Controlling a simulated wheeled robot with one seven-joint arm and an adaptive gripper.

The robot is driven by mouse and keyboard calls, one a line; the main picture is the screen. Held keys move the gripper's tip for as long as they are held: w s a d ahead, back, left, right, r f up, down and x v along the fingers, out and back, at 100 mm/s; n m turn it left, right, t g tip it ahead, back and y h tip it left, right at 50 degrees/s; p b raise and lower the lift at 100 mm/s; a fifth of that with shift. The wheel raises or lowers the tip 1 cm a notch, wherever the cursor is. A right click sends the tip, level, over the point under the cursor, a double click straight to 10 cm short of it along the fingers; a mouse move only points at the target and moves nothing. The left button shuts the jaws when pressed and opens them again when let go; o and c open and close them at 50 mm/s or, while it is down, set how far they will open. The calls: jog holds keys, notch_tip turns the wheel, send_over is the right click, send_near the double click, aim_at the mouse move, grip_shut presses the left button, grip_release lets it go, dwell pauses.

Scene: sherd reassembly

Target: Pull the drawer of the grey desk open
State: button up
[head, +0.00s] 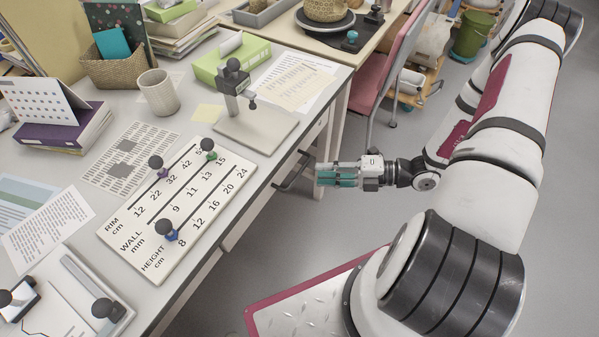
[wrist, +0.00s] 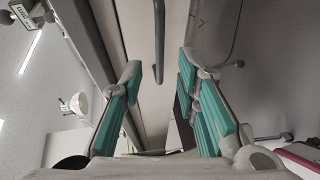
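The grey desk (head: 330,84) fills the left of the head view. Its drawer handle (head: 293,177), a dark bar, stands out from the desk's front beneath the top. In the wrist view the handle (wrist: 159,42) runs down the picture in front of the pale drawer front (wrist: 138,35). My gripper (head: 318,174) is level with the handle and just right of it in the head view. In the wrist view my gripper (wrist: 160,70) is open, its teal-padded fingers either side of the handle's line. Contact with the handle is not visible. The drawer looks shut.
On the desk are a dial board (head: 178,208) with several knobs, a grey stand (head: 255,125), a mug (head: 158,93) and a green box (head: 231,60). A pink chair (head: 375,83) stands behind my gripper.

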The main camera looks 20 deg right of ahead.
aim_at(300, 172)
jog(key=x, duration=0.7)
jog(key=shift+a+b, duration=0.15)
jog(key=shift+b, duration=0.2)
jog(key=shift+c, duration=0.3)
grip_shut()
